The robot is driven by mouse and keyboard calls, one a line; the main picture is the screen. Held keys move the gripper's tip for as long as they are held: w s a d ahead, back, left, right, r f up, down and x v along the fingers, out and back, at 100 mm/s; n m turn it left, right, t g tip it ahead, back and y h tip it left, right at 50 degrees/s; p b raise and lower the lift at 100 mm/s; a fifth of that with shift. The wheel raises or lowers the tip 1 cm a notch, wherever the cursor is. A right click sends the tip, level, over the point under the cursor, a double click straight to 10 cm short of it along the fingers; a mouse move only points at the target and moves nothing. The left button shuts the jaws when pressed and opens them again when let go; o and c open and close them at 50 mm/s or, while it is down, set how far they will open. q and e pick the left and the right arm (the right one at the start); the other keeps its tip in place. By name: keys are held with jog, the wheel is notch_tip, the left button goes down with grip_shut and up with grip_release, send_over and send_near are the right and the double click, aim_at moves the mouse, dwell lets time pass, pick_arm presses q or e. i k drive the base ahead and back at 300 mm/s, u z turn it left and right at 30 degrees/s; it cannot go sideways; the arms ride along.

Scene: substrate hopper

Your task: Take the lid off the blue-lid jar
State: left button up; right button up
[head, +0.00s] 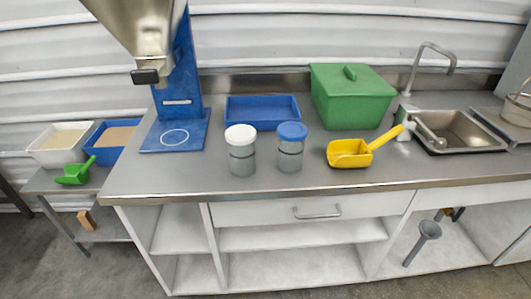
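The blue-lid jar (290,157) stands upright on the grey counter, a clear jar with a grey band or content. Its blue lid (292,131) sits on top. A similar jar with a white lid (241,157) stands just to its left, with a small gap between them. Neither of my grippers shows in the head view.
A blue tray (262,121), a green lidded box (352,112) and a yellow scoop (350,154) are around the jars. A steel hopper (143,30) hangs over a blue stand (177,136) at left. A sink (462,136) is at right. The counter front (300,185) is clear.

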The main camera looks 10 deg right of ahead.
aim_at(290, 155)
jog(key=u, duration=2.15)
jog(key=k, duration=1.35)
jog(key=z, duration=1.8)
jog(key=i, duration=0.5)
